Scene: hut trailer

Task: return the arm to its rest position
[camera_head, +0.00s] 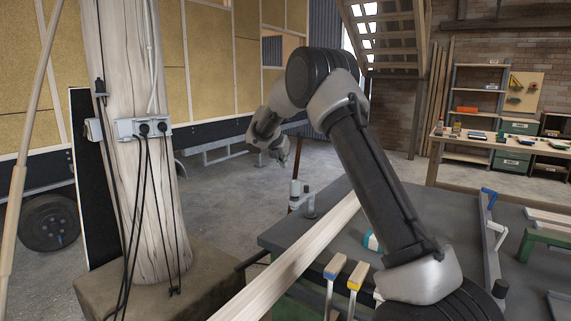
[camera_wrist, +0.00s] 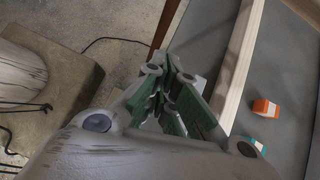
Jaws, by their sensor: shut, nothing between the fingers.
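My arm is raised over the grey workbench (camera_head: 335,215) and bent at the elbow, with the wrist hanging on the left side. My gripper (camera_head: 283,158) points downward, above and beyond the bench's far left corner, clear of everything. In the wrist view my gripper (camera_wrist: 173,68) shows its green finger pads close together, with nothing between them. The fingers are shut and empty.
A long wooden beam (camera_head: 290,262) lies across the bench; it also shows in the wrist view (camera_wrist: 240,62). An orange-and-white object (camera_wrist: 265,108) is beside it. Clamps (camera_head: 345,275) stand at the near edge. A wooden post (camera_head: 140,200) with cables stands left.

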